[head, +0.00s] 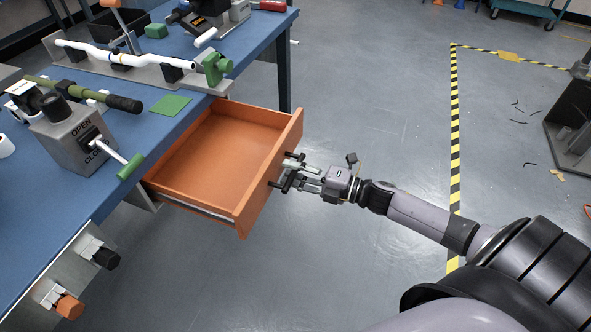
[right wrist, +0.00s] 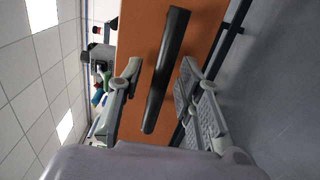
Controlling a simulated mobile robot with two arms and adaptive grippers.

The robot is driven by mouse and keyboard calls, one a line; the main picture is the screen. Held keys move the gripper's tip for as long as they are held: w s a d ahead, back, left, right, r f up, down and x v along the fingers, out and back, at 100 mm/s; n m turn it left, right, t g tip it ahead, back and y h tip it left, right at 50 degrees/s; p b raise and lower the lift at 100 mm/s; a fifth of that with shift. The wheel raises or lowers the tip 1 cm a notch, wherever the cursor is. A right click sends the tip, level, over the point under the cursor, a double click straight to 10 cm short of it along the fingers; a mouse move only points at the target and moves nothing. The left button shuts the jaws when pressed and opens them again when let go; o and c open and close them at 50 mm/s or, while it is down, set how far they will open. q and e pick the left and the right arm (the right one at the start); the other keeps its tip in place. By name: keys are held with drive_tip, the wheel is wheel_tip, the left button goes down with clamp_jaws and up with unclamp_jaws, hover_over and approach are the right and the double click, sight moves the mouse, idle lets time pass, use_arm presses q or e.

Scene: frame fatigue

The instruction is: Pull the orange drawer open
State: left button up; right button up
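The orange drawer (head: 218,155) stands well out from under the blue workbench in the head view, and its inside is empty. Its orange front also fills the middle of the right wrist view (right wrist: 142,32). A black bar handle (right wrist: 166,70) is on the front. My right gripper (head: 292,175) is at the handle, with one finger on each side of the bar. In the right wrist view (right wrist: 160,78) the fingers are apart, with a visible gap between each finger and the bar. My left gripper is not in view.
The blue workbench (head: 35,225) carries a grey valve block with a green-tipped lever (head: 130,166), a white tube on a fixture (head: 120,58) and a green pad (head: 170,105). Knobs (head: 70,306) stick out below its edge. The grey floor right of the drawer is clear up to yellow-black tape (head: 455,130).

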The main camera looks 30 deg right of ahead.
drive_tip(key=v, duration=1.2)
idle(0.3)
